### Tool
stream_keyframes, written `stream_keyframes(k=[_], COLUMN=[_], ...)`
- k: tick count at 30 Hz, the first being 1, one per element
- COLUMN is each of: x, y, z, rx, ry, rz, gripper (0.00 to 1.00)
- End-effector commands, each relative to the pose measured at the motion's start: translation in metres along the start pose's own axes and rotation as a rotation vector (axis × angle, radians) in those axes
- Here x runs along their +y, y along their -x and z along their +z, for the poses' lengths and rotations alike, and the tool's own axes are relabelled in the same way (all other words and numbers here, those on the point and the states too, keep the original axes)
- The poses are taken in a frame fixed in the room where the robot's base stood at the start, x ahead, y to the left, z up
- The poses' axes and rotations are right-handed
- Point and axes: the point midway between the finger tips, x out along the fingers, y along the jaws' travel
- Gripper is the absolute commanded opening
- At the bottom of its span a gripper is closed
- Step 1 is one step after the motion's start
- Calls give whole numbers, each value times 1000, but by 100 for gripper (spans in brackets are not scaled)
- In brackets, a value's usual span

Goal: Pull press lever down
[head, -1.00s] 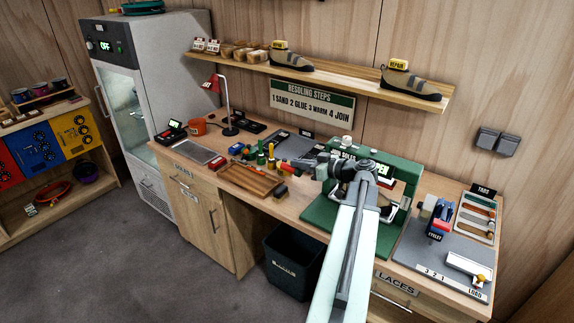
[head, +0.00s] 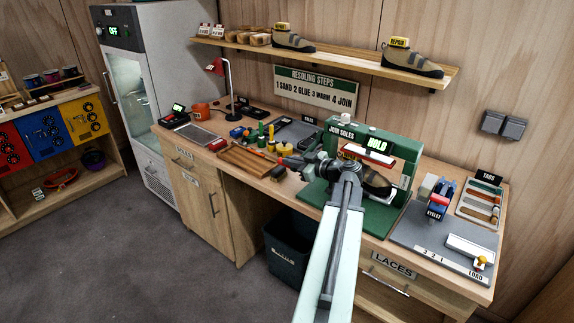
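The green press (head: 400,150) stands on the right half of the workbench, with a "JOIN SOLES" label and a lit display (head: 377,143) reading "HOLD". A red and white bar (head: 368,155) crosses its front, below the display. A dark shoe (head: 377,182) sits inside the press under it, partly hidden by my arm. I cannot make out the lever clearly; my wrist covers the press's left front.
A wooden tray (head: 250,160) and several hand tools lie left of the press. A grey board (head: 420,235) with an eyelet tool and laces parts lies to the right. A shelf with shoes (head: 410,60) hangs above. A dark bin (head: 287,250) stands below.

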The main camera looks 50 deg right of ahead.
Motion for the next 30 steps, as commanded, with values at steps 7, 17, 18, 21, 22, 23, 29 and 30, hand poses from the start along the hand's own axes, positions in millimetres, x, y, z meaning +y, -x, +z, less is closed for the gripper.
stream_keyframes(k=[7,17,18,21,22,23,29,30], x=[-2,-7,-8,-9,-9,-9,-9,-10], y=[-2,8,11,38,47,55,95,100], z=[3,-41,-52,-45,-44,-44,-43,-43], rx=[-10,-2,-1,-2,-2,-1,0,1], ry=[4,5,5,3,3,3,2,3], rz=[-4,-7,-7,0,1,0,-1,-1], gripper=[0,0,0,0,0,0,0,0])
